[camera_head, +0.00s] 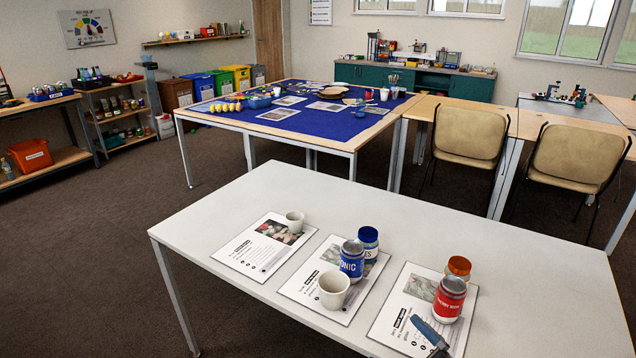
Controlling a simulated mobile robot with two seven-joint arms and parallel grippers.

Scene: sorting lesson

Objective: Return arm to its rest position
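Neither of my arms nor their grippers shows in the head view. The white table (240,205) in front of me holds three printed sheets in a row. The left sheet (243,252) has a small pale cup (294,222) at its upper right. The middle sheet (300,289) has a larger pale cup (333,291), a blue can (351,262) and a blue-lidded jar (369,241) on or by it. The right sheet (393,324) has a red can (449,301), an orange-lidded jar (458,268) and a blue-grey tool with a dark end (428,331).
Behind stands a table with a blue cover (330,123), bearing bowls, papers and yellow items. Two tan chairs (470,134) (578,156) stand beyond the white table's far right side. Shelves (118,115) line the left wall. The white table's left part and right end are bare.

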